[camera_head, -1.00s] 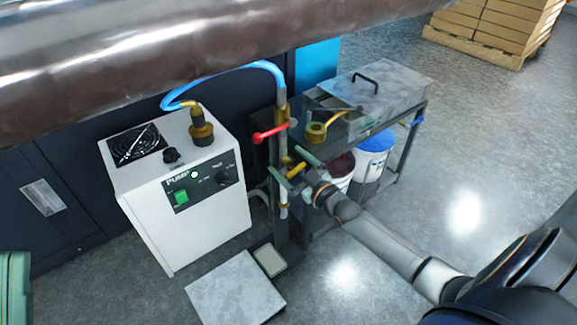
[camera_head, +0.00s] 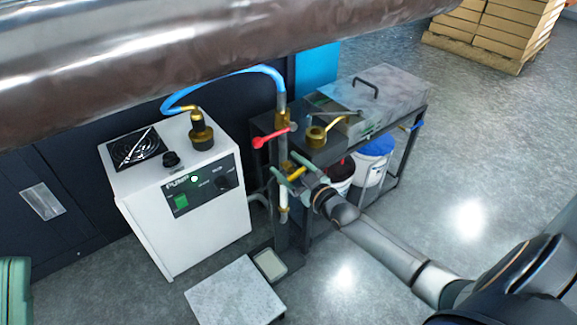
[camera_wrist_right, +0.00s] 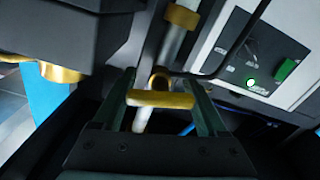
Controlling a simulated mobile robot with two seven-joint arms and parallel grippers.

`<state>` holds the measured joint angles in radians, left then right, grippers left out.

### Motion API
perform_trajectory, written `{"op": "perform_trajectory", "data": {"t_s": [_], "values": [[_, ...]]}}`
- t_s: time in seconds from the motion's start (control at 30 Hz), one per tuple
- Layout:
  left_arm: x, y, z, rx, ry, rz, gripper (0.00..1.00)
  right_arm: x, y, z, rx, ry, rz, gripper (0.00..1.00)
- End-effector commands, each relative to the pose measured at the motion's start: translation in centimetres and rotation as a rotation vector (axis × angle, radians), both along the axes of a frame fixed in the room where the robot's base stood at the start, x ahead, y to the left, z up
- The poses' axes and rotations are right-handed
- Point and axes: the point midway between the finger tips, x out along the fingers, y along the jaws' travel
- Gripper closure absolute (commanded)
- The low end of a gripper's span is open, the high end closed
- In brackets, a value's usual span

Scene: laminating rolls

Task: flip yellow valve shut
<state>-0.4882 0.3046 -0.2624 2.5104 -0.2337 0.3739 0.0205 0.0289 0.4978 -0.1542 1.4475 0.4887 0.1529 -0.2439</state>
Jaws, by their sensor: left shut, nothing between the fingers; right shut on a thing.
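The yellow valve handle (camera_head: 297,174) is a short bar on the lower part of the upright pipe, below the red-handled valve. In the right wrist view the handle (camera_wrist_right: 160,99) lies crosswise to the pipe. My right gripper (camera_head: 290,170) reaches in from the right, and its green fingers are shut on the yellow handle. In the wrist view the right gripper's fingers (camera_wrist_right: 162,88) stand on either side of the handle.
A red valve lever (camera_head: 272,138) sits above on the pipe. The white pump (camera_head: 190,225) stands left, its blue hose (camera_head: 235,73) running to the pipe. A dark bench (camera_head: 395,140) with buckets below is right. A large metal roll (camera_head: 180,60) crosses the top.

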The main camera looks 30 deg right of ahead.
Motion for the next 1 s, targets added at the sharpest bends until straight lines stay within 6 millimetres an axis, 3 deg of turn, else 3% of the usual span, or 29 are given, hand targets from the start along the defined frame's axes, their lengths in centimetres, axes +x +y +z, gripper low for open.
{"op": "perform_trajectory", "data": {"t_s": [0.2,0.5,0.83,0.87,1.0], "values": [[0.0,0.0,0.3,-0.001,0.0,0.0,1.0,0.0,0.0,0.1,0.023,0.002,0.0,0.81],[-0.1,0.2,1.6,-0.013,-0.005,-0.004,1.0,0.0,-0.1,0.1,0.25,0.02,0.001,0.81],[-0.1,0.3,1.6,-0.012,-0.007,-0.003,1.0,0.0,-0.1,0.0,0.276,0.022,0.001,0.81],[-0.1,0.3,1.6,-0.012,-0.007,-0.003,1.0,0.0,-0.1,0.0,0.276,0.023,0.0,0.23],[-0.1,0.3,1.5,-0.009,-0.006,-0.004,1.0,0.0,-0.1,0.0,0.275,0.022,0.0,0.07]]}}
